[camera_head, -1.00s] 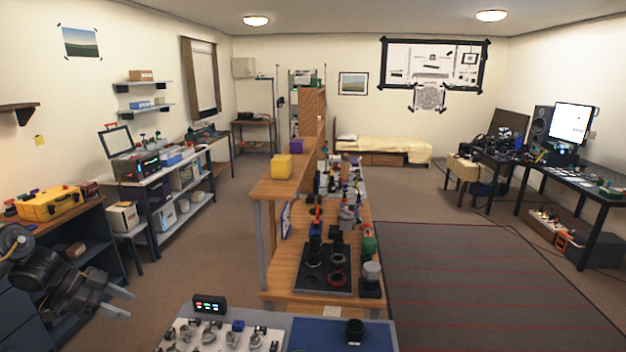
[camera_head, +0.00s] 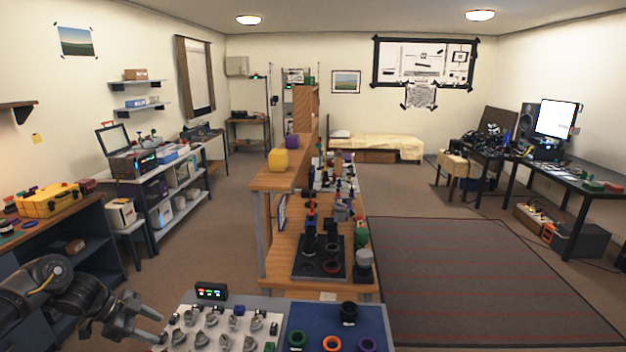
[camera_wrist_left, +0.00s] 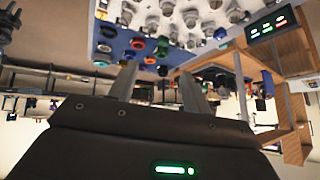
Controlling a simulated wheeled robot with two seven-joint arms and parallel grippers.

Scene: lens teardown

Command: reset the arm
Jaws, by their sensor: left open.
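My left gripper (camera_head: 158,328) is at the lower left in the head view, its two fingers spread apart and nothing between them. In the left wrist view the two fingers (camera_wrist_left: 160,84) are also apart and empty, with the bench upside down beyond them. The gripper hangs beside the left edge of the near bench, clear of the parts on it. My right gripper is in neither view.
The near bench carries a panel of grey knob-like parts (camera_head: 190,338) and a blue mat (camera_head: 322,320) with a black lens (camera_head: 348,312) and coloured rings. A small display (camera_head: 211,291) stands behind. A wooden bench with a black tray (camera_head: 318,268) lies beyond.

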